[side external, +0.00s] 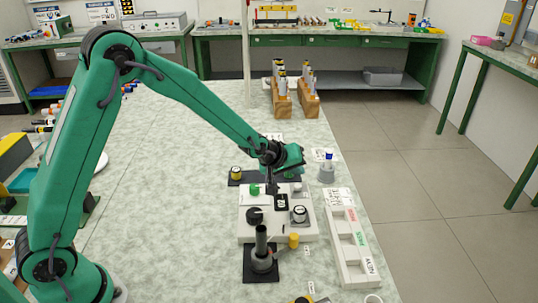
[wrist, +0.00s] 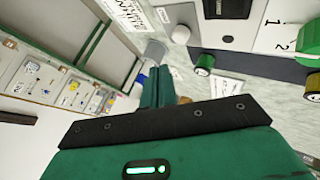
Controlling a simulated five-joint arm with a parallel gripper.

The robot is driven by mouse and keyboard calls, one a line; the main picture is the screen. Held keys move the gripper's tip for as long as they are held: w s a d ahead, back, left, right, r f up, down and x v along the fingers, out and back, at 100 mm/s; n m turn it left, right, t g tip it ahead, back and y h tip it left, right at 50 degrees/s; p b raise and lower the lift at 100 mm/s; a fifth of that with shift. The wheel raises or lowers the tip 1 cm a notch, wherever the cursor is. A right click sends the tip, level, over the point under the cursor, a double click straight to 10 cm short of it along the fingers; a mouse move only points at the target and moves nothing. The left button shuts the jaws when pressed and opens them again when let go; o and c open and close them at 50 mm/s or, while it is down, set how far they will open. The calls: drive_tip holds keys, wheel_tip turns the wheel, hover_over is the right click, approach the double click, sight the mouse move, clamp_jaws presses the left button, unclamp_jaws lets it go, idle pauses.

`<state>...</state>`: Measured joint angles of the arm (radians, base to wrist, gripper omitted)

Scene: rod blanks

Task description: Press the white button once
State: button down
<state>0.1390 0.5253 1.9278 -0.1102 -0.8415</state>
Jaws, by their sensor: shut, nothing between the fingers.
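A rounded white button (wrist: 181,34) stands by the edge of the pale control panel (wrist: 160,4) in the wrist view. In the side view the panel (side external: 246,234) lies on the bench below my arm, and the white button is too small there to make out clearly. My gripper (wrist: 158,88) is shut and empty. Its green fingers are apart from the button, which is up and right of their tips in the wrist view. In the side view my gripper (side external: 300,158) hangs above the far edge of the panel.
A grey cup (side external: 327,174) with a blue-topped item stands right of my gripper. The panel also carries a green knob (side external: 254,190) and a black knob (side external: 254,215). A white sorting tray (side external: 341,238) runs along the right. The bench left of the panel is mostly clear.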

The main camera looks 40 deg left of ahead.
drive_tip(key=shift+f, duration=1.2)
drive_tip(key=shift+f, duration=0.95)
idle(2.4)
drive_tip(key=shift+r, duration=0.95)
drive_tip(key=shift+r, duration=0.15)
drive_tip(key=shift+r, duration=2.35)
drive_tip(key=shift+a+r, duration=0.1)
